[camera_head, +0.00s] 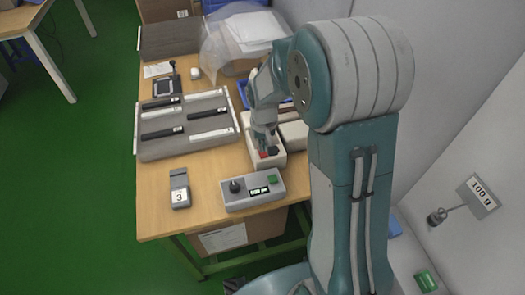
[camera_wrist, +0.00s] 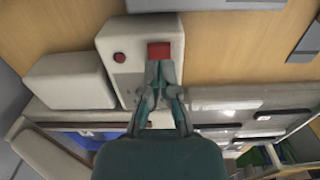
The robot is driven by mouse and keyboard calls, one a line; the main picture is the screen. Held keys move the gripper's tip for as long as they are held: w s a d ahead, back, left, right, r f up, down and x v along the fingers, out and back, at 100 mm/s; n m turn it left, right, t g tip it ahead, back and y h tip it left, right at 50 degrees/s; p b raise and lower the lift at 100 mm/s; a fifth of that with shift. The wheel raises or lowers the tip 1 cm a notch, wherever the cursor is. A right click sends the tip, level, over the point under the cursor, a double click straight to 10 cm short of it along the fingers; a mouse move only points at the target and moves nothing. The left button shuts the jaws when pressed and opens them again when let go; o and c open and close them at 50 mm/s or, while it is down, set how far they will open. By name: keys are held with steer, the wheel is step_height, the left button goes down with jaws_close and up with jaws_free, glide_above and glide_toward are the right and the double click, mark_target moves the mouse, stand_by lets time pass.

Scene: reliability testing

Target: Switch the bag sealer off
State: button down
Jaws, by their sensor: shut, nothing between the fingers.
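The bag sealer (camera_head: 277,159) is a pale box near the right side of the table, partly hidden by my arm. In the wrist view, its top (camera_wrist: 113,40) carries a red rectangular switch (camera_wrist: 158,50) and a small round red part (camera_wrist: 119,57) to the left of it. My gripper (camera_wrist: 159,65) is shut and empty, with its fingertips right at the lower edge of the red switch in the picture. I cannot tell whether they touch it. In the head view, my gripper (camera_head: 264,140) points down over the sealer. The switch position is not clear.
A grey box (camera_head: 235,203) with a black knob and green display stands in front of the sealer. A tray (camera_head: 150,152) of black and white strips lies left. A device (camera_head: 180,188) marked 3 sits at the front left. A pale block (camera_wrist: 70,80) is beside the sealer.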

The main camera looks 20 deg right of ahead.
mark_target(263, 155)
steer(key=shift+f, duration=1.1)
stand_by(0.6)
steer(key=shift+r, duration=3.5)
steer(key=s+r+t, duration=0.2)
steer(key=s+r, duration=0.5)
steer(key=s, duration=0.3)
steer(key=s+r+t, duration=0.3)
steer(key=s+r, duration=0.5)
steer(key=s, duration=0.3)
steer(key=shift+r+t, duration=0.2)
steer(key=shift+t, duration=0.1)
